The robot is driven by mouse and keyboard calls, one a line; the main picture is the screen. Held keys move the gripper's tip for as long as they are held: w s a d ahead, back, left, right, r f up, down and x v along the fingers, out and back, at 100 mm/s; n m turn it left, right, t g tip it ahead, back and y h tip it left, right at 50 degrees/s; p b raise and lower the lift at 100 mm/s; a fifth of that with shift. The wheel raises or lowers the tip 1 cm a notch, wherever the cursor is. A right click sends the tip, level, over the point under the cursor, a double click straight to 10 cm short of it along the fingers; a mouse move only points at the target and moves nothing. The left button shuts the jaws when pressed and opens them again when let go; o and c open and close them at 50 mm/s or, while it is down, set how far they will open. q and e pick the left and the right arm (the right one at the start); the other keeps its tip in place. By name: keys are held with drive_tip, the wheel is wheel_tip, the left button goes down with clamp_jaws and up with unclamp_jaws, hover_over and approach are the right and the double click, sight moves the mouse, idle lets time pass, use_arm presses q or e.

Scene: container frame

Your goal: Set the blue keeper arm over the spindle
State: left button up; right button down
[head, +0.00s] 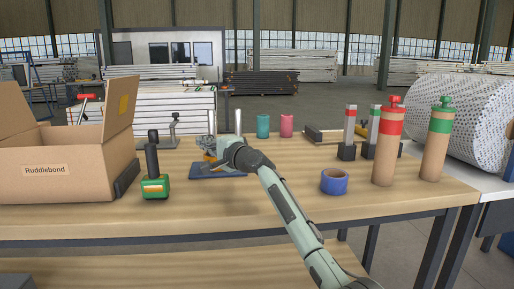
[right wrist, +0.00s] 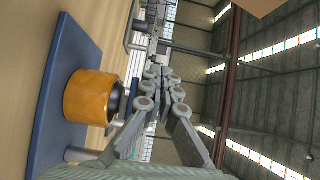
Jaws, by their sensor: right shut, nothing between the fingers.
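A dark blue base plate (head: 228,174) lies on the table. It also shows in the right wrist view (right wrist: 55,105). An orange roll (right wrist: 88,97) with a black centre (right wrist: 116,97) stands on it; this may cover the spindle. A grey metal post (right wrist: 82,154) rises from the plate beside the roll. I cannot make out a separate blue keeper arm. My right gripper (head: 206,143) is over the plate, close to the roll. Its fingers (right wrist: 158,76) are shut and empty, apart from the roll. My left gripper is not in view.
An open cardboard box (head: 60,165) and a green tape dispenser (head: 154,186) stand to the left. A blue tape roll (head: 334,182) and red-topped (head: 388,145) and green-topped (head: 436,145) tubes stand right. The table's front middle is clear beside my right arm.

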drive_tip(key=shift+d, duration=0.25)
idle(0.6)
drive_tip(key=v, duration=1.1)
drive_tip(key=shift+s+d, duration=0.25)
drive_tip(key=shift+s, duration=0.1)
